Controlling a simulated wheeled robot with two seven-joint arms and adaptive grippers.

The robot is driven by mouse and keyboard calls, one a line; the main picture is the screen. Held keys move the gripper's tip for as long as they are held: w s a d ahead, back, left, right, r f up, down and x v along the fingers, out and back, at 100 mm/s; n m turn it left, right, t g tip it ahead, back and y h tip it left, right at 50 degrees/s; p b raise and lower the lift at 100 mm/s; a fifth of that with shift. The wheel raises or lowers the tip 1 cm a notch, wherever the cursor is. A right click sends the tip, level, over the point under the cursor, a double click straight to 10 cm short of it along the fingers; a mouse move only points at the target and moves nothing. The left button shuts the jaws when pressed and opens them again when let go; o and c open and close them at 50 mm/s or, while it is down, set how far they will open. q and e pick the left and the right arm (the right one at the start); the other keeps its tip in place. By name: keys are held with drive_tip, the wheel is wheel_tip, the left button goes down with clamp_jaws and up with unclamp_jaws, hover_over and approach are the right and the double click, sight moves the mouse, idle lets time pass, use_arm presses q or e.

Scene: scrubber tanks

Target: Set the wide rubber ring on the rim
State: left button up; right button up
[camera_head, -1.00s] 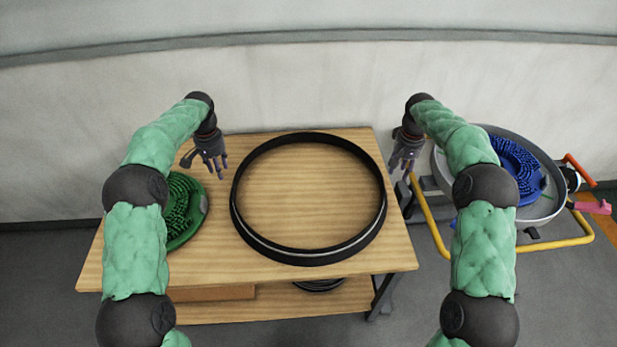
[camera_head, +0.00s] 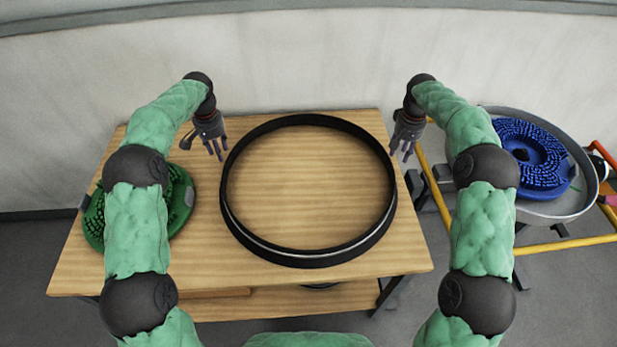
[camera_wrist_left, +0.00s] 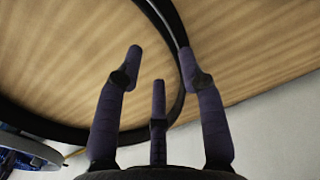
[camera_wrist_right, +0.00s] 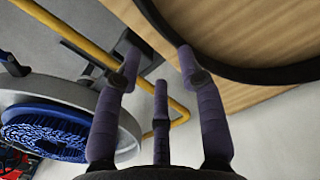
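The wide black rubber ring (camera_head: 310,259) lies flat on the wooden table, with a pale line along its near inner wall. My left gripper (camera_head: 217,152) is open and empty just outside the ring's left side. In the left wrist view its spread fingers (camera_wrist_left: 165,65) point toward the ring's band (camera_wrist_left: 184,75). My right gripper (camera_head: 402,150) is open and empty at the ring's right side, near the table edge. The right wrist view shows its fingers (camera_wrist_right: 160,70) beside the ring (camera_wrist_right: 260,75). A round grey tank with a rim (camera_head: 590,185) stands right of the table.
The wooden table (camera_head: 110,265) has a lower shelf. A green round brush (camera_head: 95,215) lies on its left, partly behind my left arm. A blue round brush (camera_head: 535,155) sits in the tank. A yellow tube frame (camera_head: 575,243) surrounds the tank's base. A wall stands behind.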

use_arm(q)
drive_tip(key=shift+s+r, duration=0.1)
drive_tip(key=shift+r, duration=0.1)
use_arm(e)
drive_tip(key=shift+s+r, duration=0.1)
drive_tip(key=shift+r, duration=0.05)
